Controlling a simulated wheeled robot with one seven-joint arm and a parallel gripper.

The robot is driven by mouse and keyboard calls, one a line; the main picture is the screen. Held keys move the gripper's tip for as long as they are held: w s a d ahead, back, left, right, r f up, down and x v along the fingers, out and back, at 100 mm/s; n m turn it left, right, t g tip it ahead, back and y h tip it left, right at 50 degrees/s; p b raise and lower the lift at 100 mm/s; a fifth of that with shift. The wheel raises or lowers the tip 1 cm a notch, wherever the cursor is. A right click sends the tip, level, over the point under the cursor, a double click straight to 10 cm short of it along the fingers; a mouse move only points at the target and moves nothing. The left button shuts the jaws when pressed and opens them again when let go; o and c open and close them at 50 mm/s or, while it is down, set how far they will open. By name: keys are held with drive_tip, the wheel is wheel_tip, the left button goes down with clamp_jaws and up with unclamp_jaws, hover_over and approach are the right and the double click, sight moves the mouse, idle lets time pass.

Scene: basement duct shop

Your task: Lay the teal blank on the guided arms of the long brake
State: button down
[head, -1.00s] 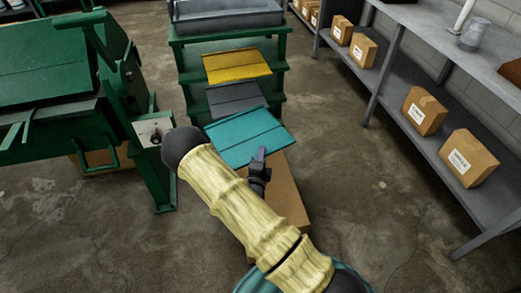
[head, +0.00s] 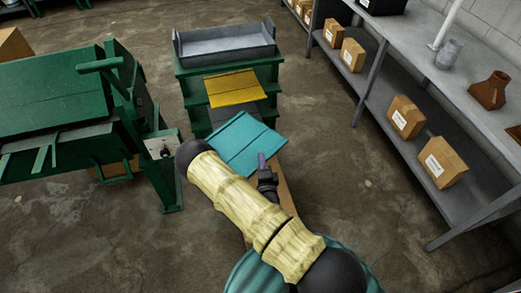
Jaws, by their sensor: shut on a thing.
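The teal blank (head: 242,143) is a flat sheet with a crease line, held out at the end of my arm in the head view. My gripper (head: 264,166) is shut on its near edge. The fingertips are small and partly hidden by the wrist. The long brake (head: 75,110) is the green machine on the left. Its light green guide arms (head: 38,160) stick out at its front left. The blank is to the right of the brake and apart from it.
A green rack (head: 185,95) behind the blank holds a yellow blank (head: 236,88), a dark grey blank (head: 222,113) and a grey tray (head: 225,42) on top. Grey shelving (head: 400,150) with cartons lines the right. Floor before the brake is clear.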

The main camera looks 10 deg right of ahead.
drive_tip(key=s+r+n+y+p, duration=0.1)
drive_tip(key=s+r+y+p, duration=0.1)
drive_tip(key=r+p, duration=0.4)
drive_tip(key=shift+s+p, duration=0.5)
drive_tip(key=shift+p, duration=0.3)
